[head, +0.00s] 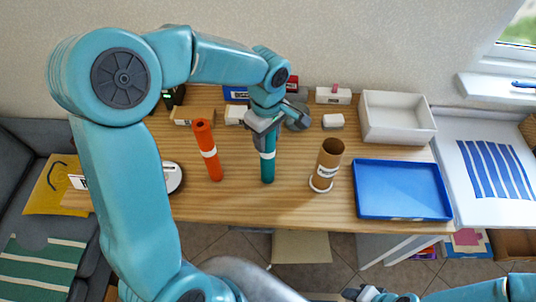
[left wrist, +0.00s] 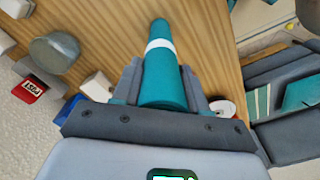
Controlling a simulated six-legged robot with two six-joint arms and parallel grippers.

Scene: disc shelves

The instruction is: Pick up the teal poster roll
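The teal poster roll (head: 268,168) stands upright on the wooden table, with a white band near its upper part. My left gripper (head: 264,124) is at its top end, pointing down. In the left wrist view the teal roll (left wrist: 164,85) lies between the two fingers of the left gripper (left wrist: 162,82), which press close on both sides with no clear gap. My right gripper (head: 368,294) shows only partly at the bottom edge of the head view, away from the roll.
An orange roll (head: 207,150) stands left of the teal one. A brown roll (head: 327,165) stands to the right in a white ring. A blue tray (head: 402,190) and a white bin (head: 397,118) are at the right. Small boxes line the back. The table's front strip is clear.

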